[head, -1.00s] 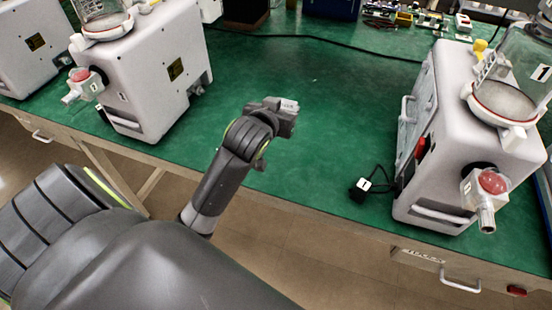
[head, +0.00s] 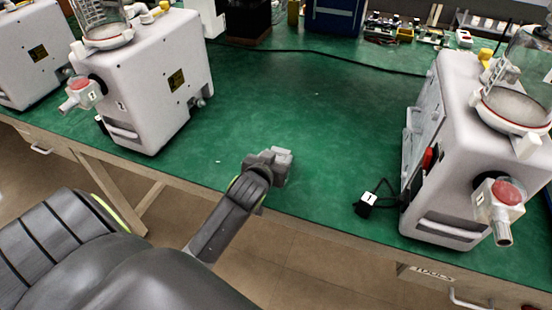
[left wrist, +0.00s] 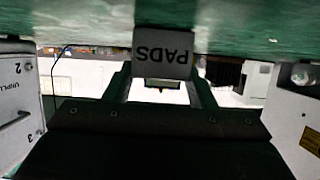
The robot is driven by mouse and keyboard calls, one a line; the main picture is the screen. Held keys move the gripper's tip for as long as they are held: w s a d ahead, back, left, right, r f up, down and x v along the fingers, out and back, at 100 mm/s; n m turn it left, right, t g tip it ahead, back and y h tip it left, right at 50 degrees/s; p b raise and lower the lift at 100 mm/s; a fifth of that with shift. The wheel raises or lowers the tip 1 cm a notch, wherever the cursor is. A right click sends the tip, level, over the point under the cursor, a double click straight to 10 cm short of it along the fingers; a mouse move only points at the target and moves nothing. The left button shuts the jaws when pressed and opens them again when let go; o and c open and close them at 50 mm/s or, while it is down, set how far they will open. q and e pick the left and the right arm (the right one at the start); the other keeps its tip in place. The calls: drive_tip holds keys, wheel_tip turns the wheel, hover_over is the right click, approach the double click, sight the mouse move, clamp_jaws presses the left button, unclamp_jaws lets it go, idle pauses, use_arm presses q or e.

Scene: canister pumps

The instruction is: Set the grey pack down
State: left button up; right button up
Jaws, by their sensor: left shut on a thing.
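The grey pack (left wrist: 163,52) shows in the left wrist view as a small light block lettered "PADS", upside down there. My left gripper (left wrist: 162,82) is shut on it, with a finger on each side. In the head view my left gripper (head: 270,167) is over the front part of the green bench, and only a pale bit of the pack (head: 284,154) shows at its tip. The pack is close to the bench top; I cannot tell whether it touches. My right gripper is not in view.
The green bench top (head: 310,110) is clear around my left gripper. A white canister pump (head: 155,85) stands at left, and another (head: 450,130) at right. A black plug marked 1 (head: 367,202) lies by the right pump near the front edge.

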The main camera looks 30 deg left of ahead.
use_arm(q)
drive_tip(key=o, duration=1)
drive_tip(key=shift+r, duration=0.15)
drive_tip(key=v, duration=1.2)
